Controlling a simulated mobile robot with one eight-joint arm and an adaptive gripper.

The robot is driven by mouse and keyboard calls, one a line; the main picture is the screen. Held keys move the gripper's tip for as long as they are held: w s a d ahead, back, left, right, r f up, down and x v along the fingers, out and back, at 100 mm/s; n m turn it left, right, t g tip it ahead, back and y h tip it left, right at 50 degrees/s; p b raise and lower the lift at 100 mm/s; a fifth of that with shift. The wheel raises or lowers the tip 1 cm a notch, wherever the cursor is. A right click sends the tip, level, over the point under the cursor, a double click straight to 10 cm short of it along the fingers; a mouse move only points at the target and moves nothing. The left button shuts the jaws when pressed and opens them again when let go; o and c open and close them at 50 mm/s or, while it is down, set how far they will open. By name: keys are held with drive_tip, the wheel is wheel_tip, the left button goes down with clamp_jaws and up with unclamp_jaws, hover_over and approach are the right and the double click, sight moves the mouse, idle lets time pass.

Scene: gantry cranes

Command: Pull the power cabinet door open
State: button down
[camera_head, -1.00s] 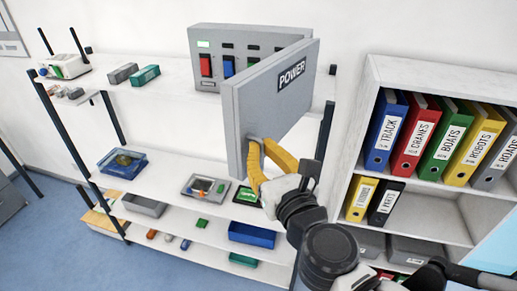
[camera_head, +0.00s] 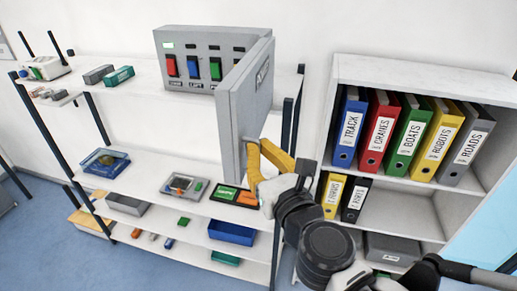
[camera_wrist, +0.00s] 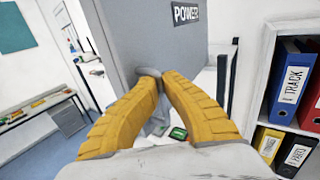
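The grey power cabinet (camera_head: 205,45) stands on the upper shelf with a row of switches showing, red, blue and green among them. In the wrist view the door (camera_wrist: 150,40) fills the upper middle. My gripper (camera_head: 249,145) has its yellow fingers at the door handle, low on the door's free side. In the wrist view the fingertips (camera_wrist: 150,80) close together around the grey handle (camera_wrist: 148,74), which is mostly hidden.
A white bookcase (camera_head: 345,68) with coloured binders stands close to the right of my arm. Shelves below the cabinet hold trays, a blue bin (camera_head: 231,232) and small parts. A router-like box (camera_head: 42,68) sits at the upper left. Blue floor is free at the lower left.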

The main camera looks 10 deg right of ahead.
drive_tip(key=shift+w+r, duration=0.15)
drive_tip(key=shift+r, duration=0.05)
drive_tip(key=c, duration=1.5)
unclamp_jaws()
drive_tip(key=shift+w+d, duration=0.15)
drive_tip(key=shift+c, duration=0.2)
drive_tip(key=shift+s, duration=0.2)
drive_tip(key=v, duration=0.7)
drive_tip(key=shift+s, duration=0.2)
drive_tip(key=shift+f, duration=0.25)
